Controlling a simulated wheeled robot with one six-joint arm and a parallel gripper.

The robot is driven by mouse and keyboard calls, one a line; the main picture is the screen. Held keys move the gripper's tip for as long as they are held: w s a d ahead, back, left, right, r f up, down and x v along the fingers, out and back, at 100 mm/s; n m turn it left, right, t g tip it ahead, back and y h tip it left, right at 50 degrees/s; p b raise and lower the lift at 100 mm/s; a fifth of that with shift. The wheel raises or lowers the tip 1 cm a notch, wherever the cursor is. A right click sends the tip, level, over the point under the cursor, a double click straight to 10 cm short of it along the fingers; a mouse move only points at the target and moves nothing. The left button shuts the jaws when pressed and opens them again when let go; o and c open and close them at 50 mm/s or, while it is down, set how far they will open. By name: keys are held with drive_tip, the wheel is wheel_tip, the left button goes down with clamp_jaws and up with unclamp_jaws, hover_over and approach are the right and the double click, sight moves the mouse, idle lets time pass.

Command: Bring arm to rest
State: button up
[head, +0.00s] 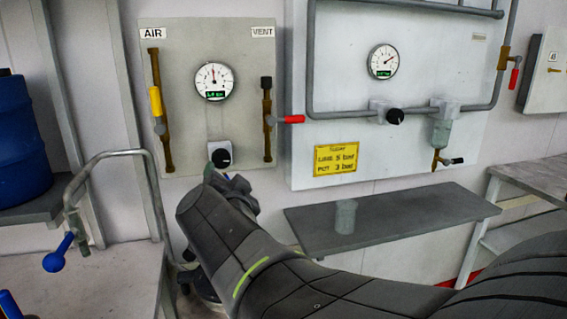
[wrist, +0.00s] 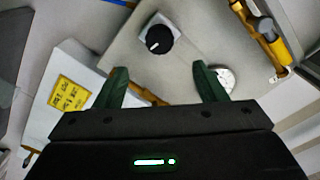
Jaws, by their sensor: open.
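My gripper (wrist: 166,90) is open and empty in the wrist view, its two green fingers apart. A black regulator knob (wrist: 159,39) on a pale square base lies beyond the fingertips, apart from them. In the head view the same knob (head: 221,158) sits low on the left wall panel (head: 188,100). My arm reaches up towards that panel from the lower right. The gripper is mostly hidden behind my own arm links there, just below the knob.
The panel has a gauge (head: 214,81), a yellow-handled valve (head: 155,101) and a red-handled valve (head: 289,119). A bent metal pipe (head: 110,155) with a blue handle stands at left. A grey shelf (head: 430,222) carries a small cup (head: 345,216). A blue drum (head: 20,140) stands far left.

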sight(222, 160)
drive_tip(key=b+x, duration=0.3)
drive_tip(key=x, duration=0.9)
drive_tip(key=shift+w, duration=0.2)
